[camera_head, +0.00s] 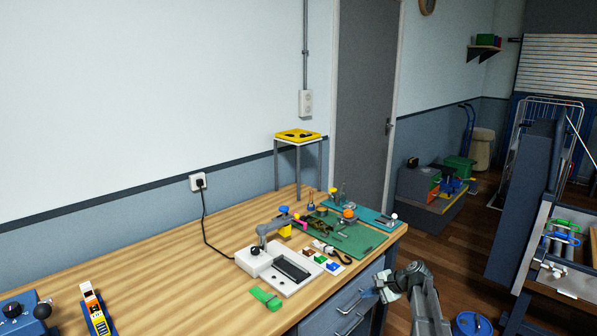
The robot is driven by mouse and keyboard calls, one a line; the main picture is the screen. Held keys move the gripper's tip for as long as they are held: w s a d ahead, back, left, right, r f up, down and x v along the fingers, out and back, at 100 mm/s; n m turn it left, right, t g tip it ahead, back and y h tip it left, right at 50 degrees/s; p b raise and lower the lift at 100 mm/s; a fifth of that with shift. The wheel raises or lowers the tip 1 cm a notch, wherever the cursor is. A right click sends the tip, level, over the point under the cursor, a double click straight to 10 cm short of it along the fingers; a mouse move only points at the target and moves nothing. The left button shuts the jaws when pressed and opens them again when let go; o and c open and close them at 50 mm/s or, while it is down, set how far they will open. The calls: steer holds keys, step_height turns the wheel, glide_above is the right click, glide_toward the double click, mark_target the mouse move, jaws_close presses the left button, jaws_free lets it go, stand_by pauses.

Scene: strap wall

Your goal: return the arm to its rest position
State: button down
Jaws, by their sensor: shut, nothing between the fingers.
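My arm rises from the bottom edge, right of the workbench (150,248). It bends at a grey joint, and my gripper (371,293) points left, in front of the blue drawer cabinet (335,312) under the bench. The gripper is small in this view; it looks shut, with nothing seen in it. It appears apart from the drawer handles, though the exact gap cannot be told.
A white device with a grey arm (253,262), a green block (265,298) and a green mat (365,238) with several small tools lie on the bench. A blue bucket (472,324) and a cart (570,285) stand at right. The bench's left middle is clear.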

steer(key=s+a+f+n+g+h, duration=0.1)
steer(key=s+a+f+n+g, duration=0.15)
steer(key=s+f, duration=1.1)
steer(key=s+a+f+n+g+h, duration=0.1)
steer(key=s+a+f+n+g, duration=0.2)
steer(key=s+f, duration=1)
steer(key=s+f+n+g+h, duration=0.2)
steer(key=s+f, duration=0.1)
steer(key=s, duration=0.7)
steer(key=s+f+n+g+h, duration=0.1)
steer(key=s+f+g+h, duration=0.1)
steer(key=s, duration=0.7)
steer(key=s+f+n+g+h, duration=0.2)
steer(key=s+f, duration=0.2)
steer(key=s, duration=0.6)
steer(key=shift+s+a+f+n, duration=0.3)
steer(key=shift+a+f+n, duration=0.05)
steer(key=shift+a, duration=0.1)
